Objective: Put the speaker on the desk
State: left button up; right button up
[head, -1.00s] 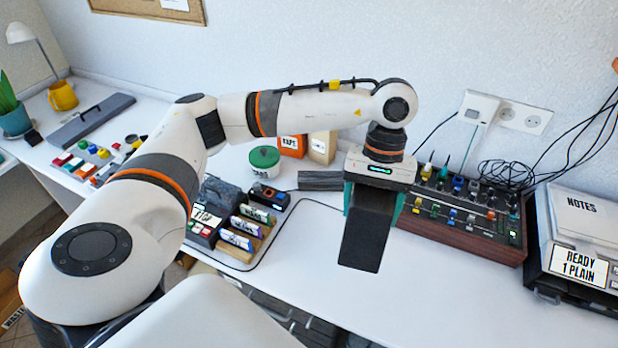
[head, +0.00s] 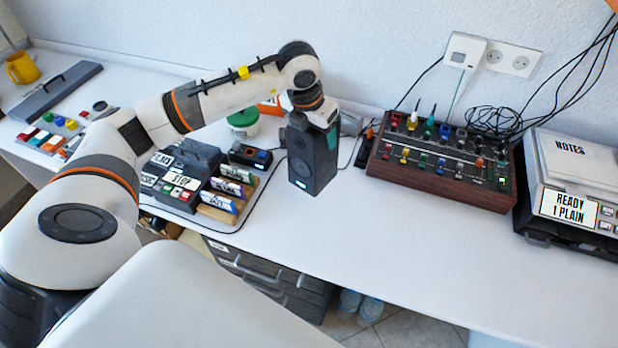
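My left gripper (head: 318,122) comes down from above around the speaker's upper part. One teal finger shows against its right side; the other finger is hidden. The gripper looks shut on the speaker. My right gripper is not in view.
The mixer (head: 440,165) with coloured knobs stands to the right. A labelled control unit (head: 185,175) and a green-lidded jar (head: 243,122) are at left. A NOTES machine (head: 575,185) stands far right. The desk's front middle is clear.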

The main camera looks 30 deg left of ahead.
pick_arm(q)
jog(key=f+n, duration=0.1)
jog(key=f, duration=0.1)
jog(key=a+f+n, duration=0.1)
jog(key=f, duration=0.1)
jog(key=a+f+n+y+p, duration=0.1)
jog(key=f, duration=0.1)
jog(key=shift+w+n, duration=0.3)
notch_tip(320, 180, down, 4)
jog(key=shift+d+f+p, duration=0.1)
jog(key=shift+f+p, duration=0.1)
jog(key=shift+p, duration=0.2)
jog(key=shift+f, duration=0.25)
jog(key=o, duration=1.8)
jog(key=shift+o, duration=0.2)
